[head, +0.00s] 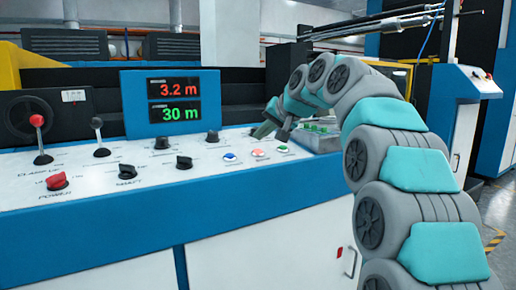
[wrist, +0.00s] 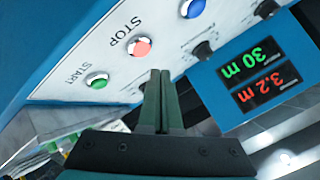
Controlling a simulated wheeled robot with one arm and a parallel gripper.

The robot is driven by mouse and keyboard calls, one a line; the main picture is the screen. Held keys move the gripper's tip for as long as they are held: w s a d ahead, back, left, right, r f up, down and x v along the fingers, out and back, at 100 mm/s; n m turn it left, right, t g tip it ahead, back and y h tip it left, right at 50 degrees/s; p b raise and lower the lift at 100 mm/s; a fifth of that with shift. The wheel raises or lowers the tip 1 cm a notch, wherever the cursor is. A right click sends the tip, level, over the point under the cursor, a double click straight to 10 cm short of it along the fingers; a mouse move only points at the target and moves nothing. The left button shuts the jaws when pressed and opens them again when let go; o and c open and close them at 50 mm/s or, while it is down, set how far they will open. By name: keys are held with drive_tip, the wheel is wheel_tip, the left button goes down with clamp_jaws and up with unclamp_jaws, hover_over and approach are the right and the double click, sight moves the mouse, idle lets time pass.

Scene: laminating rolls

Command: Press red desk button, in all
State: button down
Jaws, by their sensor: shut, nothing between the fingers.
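The red button (head: 257,152) sits on the white desk panel between a blue button (head: 230,157) and a green button (head: 283,149). In the wrist view the red button (wrist: 139,46) is beside the word STOP, the green button (wrist: 97,80) beside START, and the blue button (wrist: 191,8) is partly cut off. My gripper (head: 268,131) is shut and empty, above the panel behind the buttons. In the wrist view its shut fingertips (wrist: 160,72) point toward the panel, just below and right of the red button in the picture, apparently apart from it.
A display (head: 173,101) reading 3.2 m and 30 m stands upright behind the panel. Black knobs (head: 184,162), a red knob (head: 57,181) and two levers (head: 37,121) are on the left. A grey tray (head: 318,140) with green items lies right of the buttons.

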drive_tip(key=r, duration=0.2)
drive_tip(key=r+p, duration=0.1)
drive_tip(key=shift+s+d+r, duration=0.2)
drive_tip(key=shift+s+r, duration=0.05)
drive_tip(key=shift+s, duration=0.05)
idle(0.4)
drive_tip(key=s+d+f+g+h, duration=0.2)
drive_tip(key=s+d+f, duration=0.4)
drive_tip(key=s+f, duration=0.7)
drive_tip(key=s+d+f+g+h, duration=0.2)
drive_tip(key=s+d+f+g, duration=0.3)
drive_tip(key=s+f, duration=0.7)
drive_tip(key=s+d+f+n+g+h, duration=0.1)
drive_tip(key=s+d+f+g+h, duration=0.2)
drive_tip(key=s, duration=2.2)
drive_tip(key=d+f, duration=0.5)
drive_tip(key=f, duration=0.5)
drive_tip(key=shift+s+d+f+g, duration=0.25)
drive_tip(key=shift+d+f+g, duration=0.05)
drive_tip(key=shift+d+f, duration=0.05)
drive_tip(key=c, duration=1.6)
unclamp_jaws()
